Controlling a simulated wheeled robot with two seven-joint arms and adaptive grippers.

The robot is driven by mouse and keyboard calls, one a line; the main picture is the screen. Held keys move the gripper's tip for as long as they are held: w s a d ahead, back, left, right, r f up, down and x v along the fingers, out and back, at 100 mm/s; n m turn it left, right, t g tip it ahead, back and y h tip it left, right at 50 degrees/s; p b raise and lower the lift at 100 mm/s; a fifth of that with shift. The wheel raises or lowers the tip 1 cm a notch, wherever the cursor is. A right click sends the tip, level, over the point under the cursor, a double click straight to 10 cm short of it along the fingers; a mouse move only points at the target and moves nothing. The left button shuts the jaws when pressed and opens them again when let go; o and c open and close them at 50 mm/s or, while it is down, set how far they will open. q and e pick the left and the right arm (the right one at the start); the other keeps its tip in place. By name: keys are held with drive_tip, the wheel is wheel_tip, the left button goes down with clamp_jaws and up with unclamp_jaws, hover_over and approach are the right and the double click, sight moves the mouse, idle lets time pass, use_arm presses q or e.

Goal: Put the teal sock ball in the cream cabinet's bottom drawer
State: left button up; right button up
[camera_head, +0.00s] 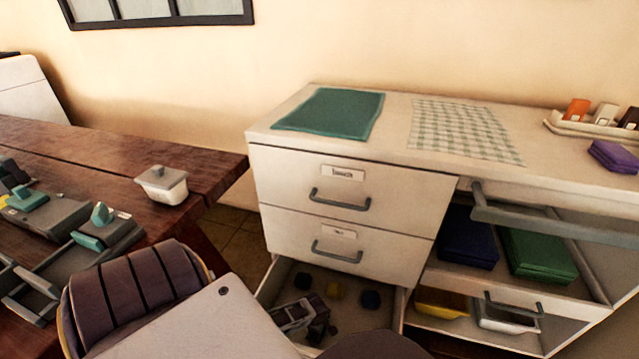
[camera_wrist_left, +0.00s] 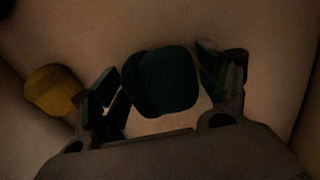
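The cream cabinet (camera_head: 345,228) stands right of centre, its bottom drawer (camera_head: 262,287) pulled open. My left gripper (camera_head: 312,322) is low inside this drawer, near its left front. The ball looks very dark there. In the head view I cannot make it out at the gripper. My right gripper is not in view.
The upper drawers are shut. A wooden table (camera_head: 215,165) with a lidded pot (camera_head: 162,186) stands left. Open shelves with folded cloths (camera_head: 537,254) are right.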

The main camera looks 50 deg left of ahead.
use_arm(q)
drive_tip(key=shift+o, duration=0.3)
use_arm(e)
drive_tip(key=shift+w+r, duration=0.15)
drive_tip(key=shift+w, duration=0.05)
use_arm(q)
drive_tip(key=shift+r, duration=0.1)
drive_tip(key=shift+s+r+p, duration=0.15)
drive_tip(key=shift+r+p, duration=0.25)
drive_tip(key=shift+r, duration=0.2)
drive_tip(key=shift+p+v, duration=0.8)
drive_tip(key=shift+v, duration=0.5)
drive_tip(key=shift+s+d+r+p, duration=0.15)
drive_tip(key=shift+r+p, duration=0.25)
drive_tip(key=shift+r, duration=0.65)
drive_tip(key=shift+s+r+p, duration=0.15)
drive_tip(key=shift+r+p, duration=0.5)
drive_tip(key=shift+r, duration=0.05)
drive_tip(key=p+v, duration=0.2)
drive_tip(key=v, duration=0.2)
drive_tip(key=shift+r, duration=0.3)
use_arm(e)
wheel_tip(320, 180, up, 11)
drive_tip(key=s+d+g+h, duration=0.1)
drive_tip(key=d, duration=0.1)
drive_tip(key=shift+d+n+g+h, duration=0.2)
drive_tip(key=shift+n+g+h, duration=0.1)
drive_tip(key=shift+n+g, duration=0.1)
